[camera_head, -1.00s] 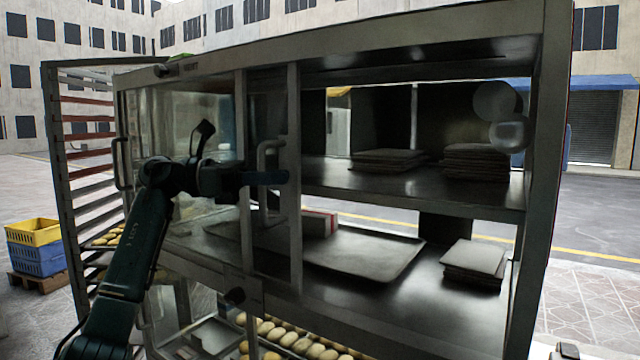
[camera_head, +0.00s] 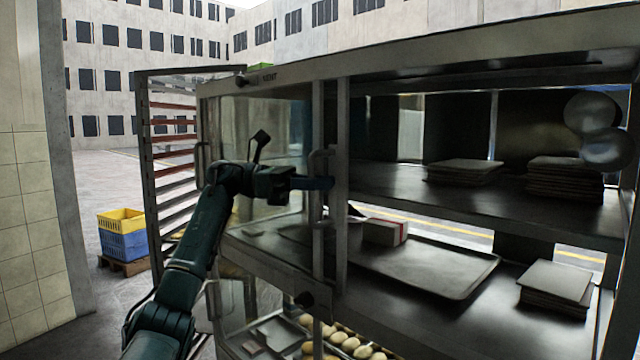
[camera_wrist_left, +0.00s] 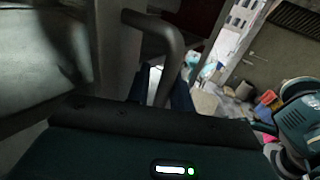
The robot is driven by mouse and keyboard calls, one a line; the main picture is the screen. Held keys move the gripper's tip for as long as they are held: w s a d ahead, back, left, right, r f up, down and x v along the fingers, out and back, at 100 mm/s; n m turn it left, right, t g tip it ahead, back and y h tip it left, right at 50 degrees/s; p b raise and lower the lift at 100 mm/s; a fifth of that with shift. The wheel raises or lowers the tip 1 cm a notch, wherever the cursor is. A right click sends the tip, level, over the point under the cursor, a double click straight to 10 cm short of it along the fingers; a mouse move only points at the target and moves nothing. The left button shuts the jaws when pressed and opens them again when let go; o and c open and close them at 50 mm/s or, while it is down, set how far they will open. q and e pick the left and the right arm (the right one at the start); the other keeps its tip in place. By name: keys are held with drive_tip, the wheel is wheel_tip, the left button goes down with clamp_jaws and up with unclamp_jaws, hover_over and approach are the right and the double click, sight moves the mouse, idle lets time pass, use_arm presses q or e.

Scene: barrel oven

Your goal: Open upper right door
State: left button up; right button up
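The oven (camera_head: 490,48) is a metal-framed cabinet with glass panes, filling the middle and right of the head view. Its upper right side is open, with the shelves bare to view. A narrow upright door frame (camera_head: 342,120) with a bent bar handle (camera_head: 322,158) stands at that opening's left edge. My left gripper (camera_head: 322,183) is at this handle. In the left wrist view, the handle (camera_wrist_left: 172,45) runs down between its dark blue fingers (camera_wrist_left: 164,90), which look shut around it; their tips are partly hidden. My right gripper is not in view.
Stacks of flat sheets (camera_head: 465,172), a tray (camera_head: 440,266) and a white-and-red box (camera_head: 385,232) are inside. Round buns (camera_head: 345,340) lie below. A rack (camera_head: 172,150) stands left of the oven; crates (camera_head: 123,245) and a wall (camera_head: 30,190) are farther left.

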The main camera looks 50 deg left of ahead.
use_arm(q)
drive_tip(key=shift+o, duration=1.1)
drive_tip(key=shift+d, duration=0.1)
drive_tip(key=shift+f, duration=0.1)
drive_tip(key=v, duration=1.3)
